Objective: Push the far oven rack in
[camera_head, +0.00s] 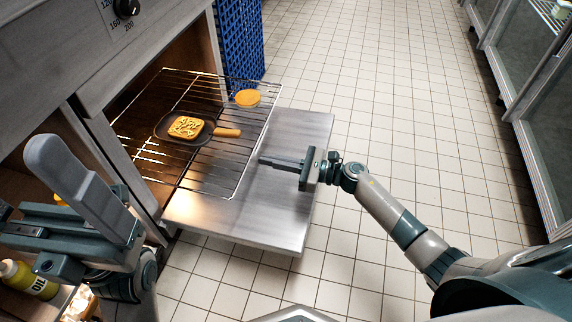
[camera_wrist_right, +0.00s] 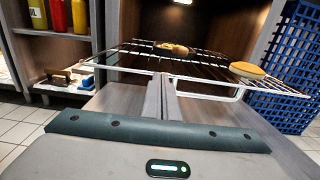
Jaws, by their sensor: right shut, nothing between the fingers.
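The oven rack (camera_head: 228,168) is a wire grid that sticks out of the oven over the lowered steel door (camera_head: 285,190). On it lie a dark pan (camera_head: 165,128) with a slice of toast and a round yellow-orange item (camera_head: 247,97). My right gripper (camera_head: 262,160) is shut and empty, its fingertips at the rack's front bar; in the right wrist view the fingers (camera_wrist_right: 161,92) point at the bar (camera_wrist_right: 200,97). I cannot tell whether they touch it. My left gripper (camera_head: 48,150) is at the left, away from the rack; its jaw state is unclear.
A blue crate (camera_head: 240,40) stands beyond the oven. A shelf at lower left holds an oil bottle (camera_head: 28,278). The right wrist view shows red and yellow bottles (camera_wrist_right: 58,15) on a shelf. Tiled floor (camera_head: 380,90) is clear; glass-fronted cabinets (camera_head: 545,110) line the right.

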